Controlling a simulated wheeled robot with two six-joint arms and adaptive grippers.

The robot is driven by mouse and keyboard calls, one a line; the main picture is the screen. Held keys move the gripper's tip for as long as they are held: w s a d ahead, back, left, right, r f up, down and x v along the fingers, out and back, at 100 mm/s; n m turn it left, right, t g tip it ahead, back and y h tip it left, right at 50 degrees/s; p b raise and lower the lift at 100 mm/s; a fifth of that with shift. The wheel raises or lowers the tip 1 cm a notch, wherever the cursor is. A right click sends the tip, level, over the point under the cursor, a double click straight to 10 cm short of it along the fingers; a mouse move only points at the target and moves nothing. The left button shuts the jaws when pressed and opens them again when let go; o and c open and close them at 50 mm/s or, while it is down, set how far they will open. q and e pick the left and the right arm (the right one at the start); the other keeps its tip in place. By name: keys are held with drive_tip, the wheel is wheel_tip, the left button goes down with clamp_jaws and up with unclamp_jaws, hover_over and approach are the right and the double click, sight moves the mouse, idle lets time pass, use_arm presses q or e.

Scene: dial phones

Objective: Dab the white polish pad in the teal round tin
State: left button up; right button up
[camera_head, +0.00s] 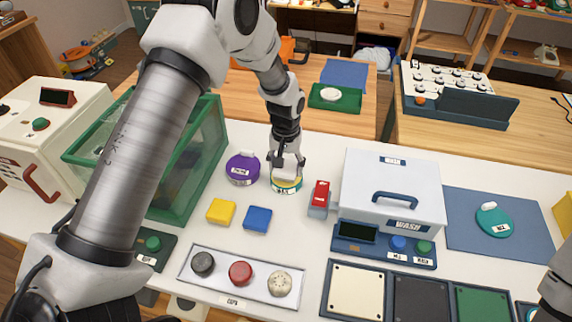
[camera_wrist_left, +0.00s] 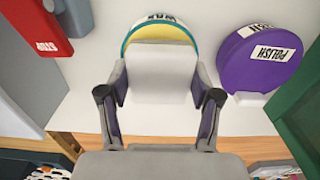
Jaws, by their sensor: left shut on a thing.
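My left gripper (camera_head: 287,162) is shut on the white polish pad (camera_wrist_left: 160,78), a white block between its two fingers in the left wrist view. The teal round tin (camera_head: 287,185) stands on the white table directly below the gripper. In the left wrist view the tin (camera_wrist_left: 160,32) shows a teal rim, yellow contents and a label that seems to read WAX. The pad overlaps the tin in both views; I cannot tell whether it touches the yellow contents. The pad's far face is hidden. My right gripper is not in view.
A purple tin (camera_head: 242,169) labelled POLISH stands left of the teal tin. A red-topped grey block (camera_head: 319,197) and a white WASH box (camera_head: 395,187) stand right. Yellow (camera_head: 221,211) and blue (camera_head: 257,219) blocks lie in front. A green-framed glass case (camera_head: 196,180) stands left.

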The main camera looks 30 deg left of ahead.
sight(286, 165)
use_arm(q)
drive_tip(key=shift+r, duration=0.1)
drive_tip(key=shift+w, duration=0.15)
idle(0.3)
drive_tip(key=shift+f, duration=0.6)
idle(1.5)
wheel_tip(286, 165, up, 7)
drive_tip(key=p, duration=0.6)
idle(0.3)
